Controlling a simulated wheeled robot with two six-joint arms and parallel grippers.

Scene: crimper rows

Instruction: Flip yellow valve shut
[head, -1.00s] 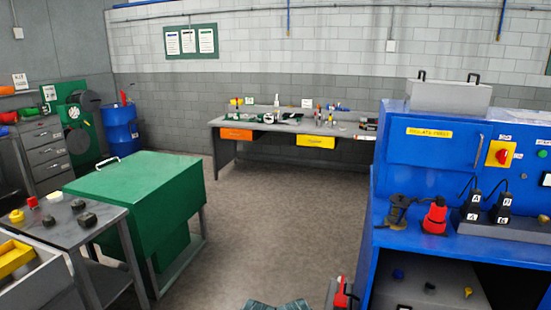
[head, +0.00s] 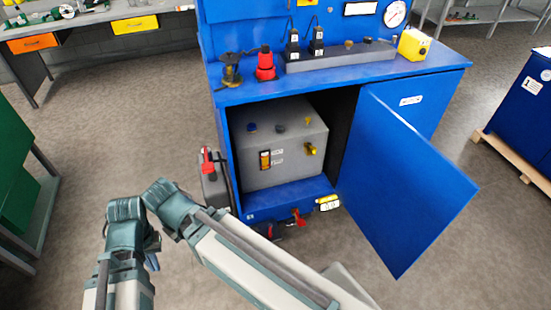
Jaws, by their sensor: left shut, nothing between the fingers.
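A yellow valve (head: 310,149) sits on the front right of a grey box (head: 262,165) inside the open blue cabinet. It is small, so its exact handle angle is hard to tell. A teal and white arm of mine fills the lower left and bottom of the head view. My left gripper (head: 152,262) appears small and dark beside the teal joints, shut and empty, well left of the cabinet and apart from the valve. My right gripper is not in view.
The blue cabinet door (head: 410,185) stands open to the right. Floor is clear at left.

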